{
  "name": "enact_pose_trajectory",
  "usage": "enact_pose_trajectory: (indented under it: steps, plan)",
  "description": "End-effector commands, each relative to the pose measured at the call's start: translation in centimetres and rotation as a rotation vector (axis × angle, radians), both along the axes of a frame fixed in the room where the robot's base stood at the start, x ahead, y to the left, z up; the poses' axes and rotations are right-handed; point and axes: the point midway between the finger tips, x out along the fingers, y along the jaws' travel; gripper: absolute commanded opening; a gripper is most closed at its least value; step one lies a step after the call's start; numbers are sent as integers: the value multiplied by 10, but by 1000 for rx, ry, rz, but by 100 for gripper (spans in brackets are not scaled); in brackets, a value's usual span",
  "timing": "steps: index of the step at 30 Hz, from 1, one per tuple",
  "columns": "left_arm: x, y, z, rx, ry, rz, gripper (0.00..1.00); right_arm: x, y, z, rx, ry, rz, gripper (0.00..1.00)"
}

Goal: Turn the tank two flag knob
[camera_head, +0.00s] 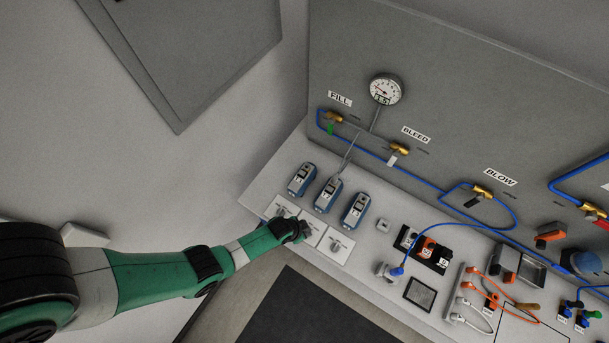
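Three white square panels lie in a row on the bench top, each seeming to carry a small knob: a left one (281,209), a middle one (313,238) and a right one (337,246). Their lettering is too small to read, so I cannot tell which is tank two. My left gripper (303,230), at the end of the green arm from the left, is over the middle panel and hides its knob. I cannot tell whether its fingers touch the knob or are open or shut. My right gripper is not in view.
Three blue-grey handheld devices (328,194) stand behind the panels. A grey wall panel carries a gauge (385,90), brass valves (399,149) and blue hoses. Cables, switches and a metal tray (531,272) crowd the right. A dark mat (300,310) lies below the bench's front edge.

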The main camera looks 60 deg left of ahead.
Motion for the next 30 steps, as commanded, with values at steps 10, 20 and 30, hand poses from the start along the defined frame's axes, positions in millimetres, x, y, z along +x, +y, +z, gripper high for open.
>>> enact_pose_trajectory:
  steps: [10, 20, 30]
  plan:
    - [-1, -1, -1, 0, 3, 33, 0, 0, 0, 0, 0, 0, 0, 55]
    - [-1, -1, -1, -1, 3, 32, 60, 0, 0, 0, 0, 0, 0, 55]
    - [-1, 0, 1, 0, 2, 33, 68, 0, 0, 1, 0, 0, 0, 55]
